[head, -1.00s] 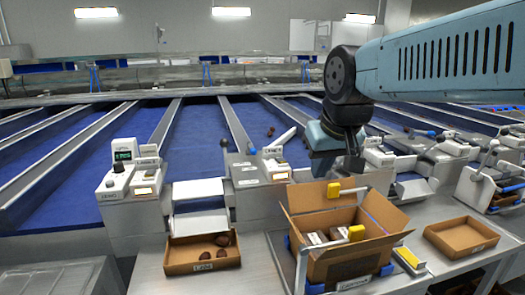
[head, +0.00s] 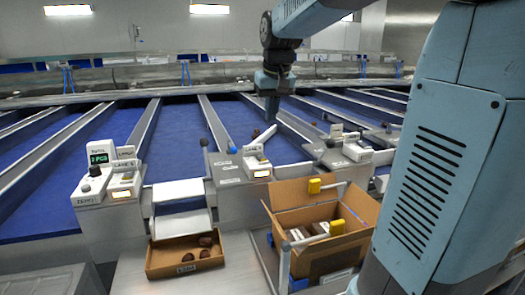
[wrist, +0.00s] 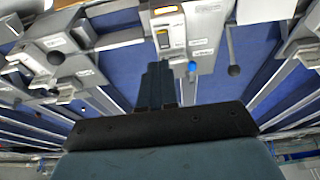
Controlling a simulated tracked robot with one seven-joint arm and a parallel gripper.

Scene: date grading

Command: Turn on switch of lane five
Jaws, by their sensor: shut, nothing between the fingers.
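My gripper (head: 271,118) is shut and empty, pointing down over the blue lanes behind the middle control unit. That unit (head: 242,178) has a white labelled box (head: 257,160) with a lit orange window (head: 261,174), and levers with a blue knob (head: 232,150) and a dark knob (head: 205,142). Its label starts with LANE; the number is too small to read. More control units stand at left (head: 112,180) and right (head: 345,150).
Metal dividers (head: 215,125) separate the lanes. My own arm covers the right side.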

